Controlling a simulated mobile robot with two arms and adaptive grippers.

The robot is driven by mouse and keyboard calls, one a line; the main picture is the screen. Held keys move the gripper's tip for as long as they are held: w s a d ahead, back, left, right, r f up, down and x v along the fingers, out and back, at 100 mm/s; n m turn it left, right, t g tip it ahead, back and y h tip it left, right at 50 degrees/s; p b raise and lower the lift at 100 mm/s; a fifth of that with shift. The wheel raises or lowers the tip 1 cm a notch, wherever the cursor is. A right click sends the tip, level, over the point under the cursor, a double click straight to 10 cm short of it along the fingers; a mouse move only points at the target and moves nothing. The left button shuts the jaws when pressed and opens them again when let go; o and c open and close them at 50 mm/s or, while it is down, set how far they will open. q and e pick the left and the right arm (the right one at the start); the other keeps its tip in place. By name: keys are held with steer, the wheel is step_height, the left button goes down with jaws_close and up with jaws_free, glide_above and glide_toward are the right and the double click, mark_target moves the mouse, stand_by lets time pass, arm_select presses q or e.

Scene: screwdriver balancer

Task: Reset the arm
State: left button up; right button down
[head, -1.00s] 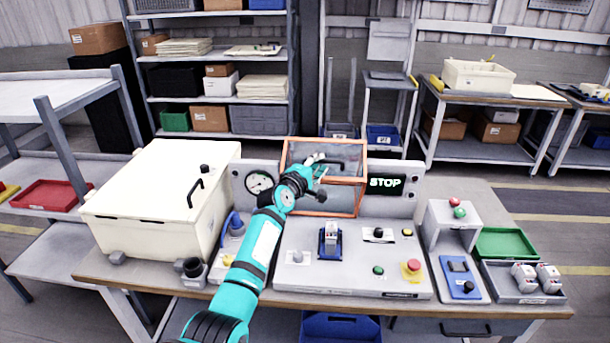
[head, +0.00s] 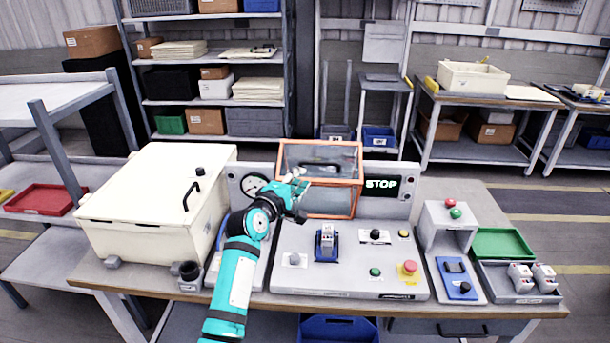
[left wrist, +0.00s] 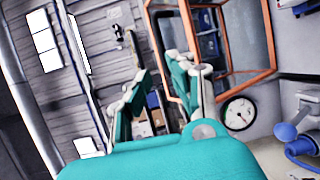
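My left arm (head: 235,275) reaches over the bench from the front. Its teal gripper (head: 300,192) hangs in front of the left side of the orange-framed clear guard box (head: 345,212). The guard box's orange frame (left wrist: 268,35) and the round gauge (left wrist: 238,113) lie to the right of the fingers there. I cannot tell whether the gripper touches the guard. My right gripper is in neither view.
A cream lidded case (head: 150,210) stands left of the arm. A green tray (head: 502,243) sits at the right.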

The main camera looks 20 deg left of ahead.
arm_select(q)
steer(key=s+d+f+m+g, duration=0.25)
steer(key=s+f+m, duration=0.25)
steer(key=s+f, duration=0.35)
steer(key=s+d+f+m+g, duration=0.2)
steer(key=s+f+m+g, duration=0.25)
steer(key=s+f, duration=0.35)
steer(key=s+d+f+m+g+y, duration=0.1)
steer(key=s+f+m+g, duration=0.15)
steer(key=s, duration=0.75)
steer(key=s+f+m+g, duration=0.15)
steer(key=s+m, duration=0.25)
steer(key=s, duration=0.5)
steer(key=s+d+f+m+g+y, duration=0.1)
steer(key=s+m+g, duration=0.15)
steer(key=s, duration=0.75)
step_height(320, 180, down, 32)
steer(key=s+g+b, duration=0.1)
steer(key=s+b, duration=0.1)
steer(key=b, duration=0.1)
steer(key=s+a+f+m+g+b, duration=0.1)
steer(key=s+a+f+b, duration=0.1)
steer(key=s+f, duration=1.3)
steer(key=shift+s+a+f, duration=0.4)
steer(key=shift+s+a, duration=0.1)
steer(key=shift+s, duration=0.05)
